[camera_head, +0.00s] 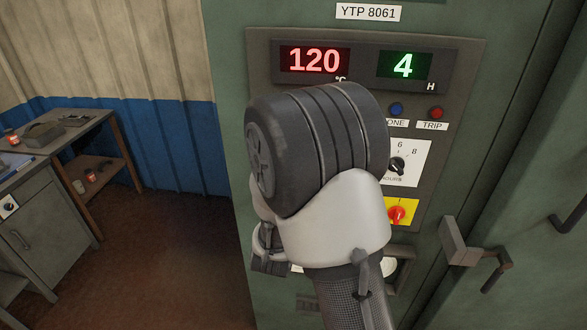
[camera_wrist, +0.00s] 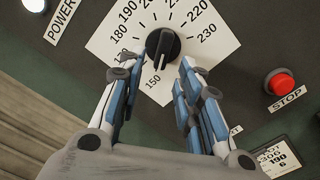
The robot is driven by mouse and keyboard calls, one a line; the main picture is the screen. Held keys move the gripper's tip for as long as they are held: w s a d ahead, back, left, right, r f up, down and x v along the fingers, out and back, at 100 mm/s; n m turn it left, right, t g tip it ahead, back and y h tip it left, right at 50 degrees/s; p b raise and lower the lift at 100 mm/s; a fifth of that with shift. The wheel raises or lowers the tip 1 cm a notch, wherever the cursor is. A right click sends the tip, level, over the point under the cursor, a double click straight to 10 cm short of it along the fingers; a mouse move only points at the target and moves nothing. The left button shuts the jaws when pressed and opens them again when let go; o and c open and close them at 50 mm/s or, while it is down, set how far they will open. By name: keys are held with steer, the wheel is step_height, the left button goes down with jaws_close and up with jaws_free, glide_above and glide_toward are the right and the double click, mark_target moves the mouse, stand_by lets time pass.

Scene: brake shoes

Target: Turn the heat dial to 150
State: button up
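The heat dial (camera_wrist: 162,44) is a black round knob on a white scale plate (camera_wrist: 205,42) in the wrist view. Its pale mark seems to face the low end of the scale, near the 150 label; the exact setting is hard to tell. My gripper (camera_wrist: 156,68) is open, with one finger on each side just below the knob and nothing between them. Contact with the knob cannot be made out. In the head view my arm hides the heat dial and the fingers. The red display (camera_head: 314,61) there reads 120 °C.
A red STOP button (camera_wrist: 282,84) sits right of the dial plate. The head view shows a green display (camera_head: 404,65) reading 4 H, an hours dial (camera_head: 397,165), a red switch (camera_head: 397,214) on yellow and a door handle (camera_head: 478,250). A workbench (camera_head: 60,140) stands left.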

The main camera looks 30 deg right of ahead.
steer(key=v, duration=0.5)
steer(key=shift+s, duration=0.1)
steer(key=shift+a, duration=0.1)
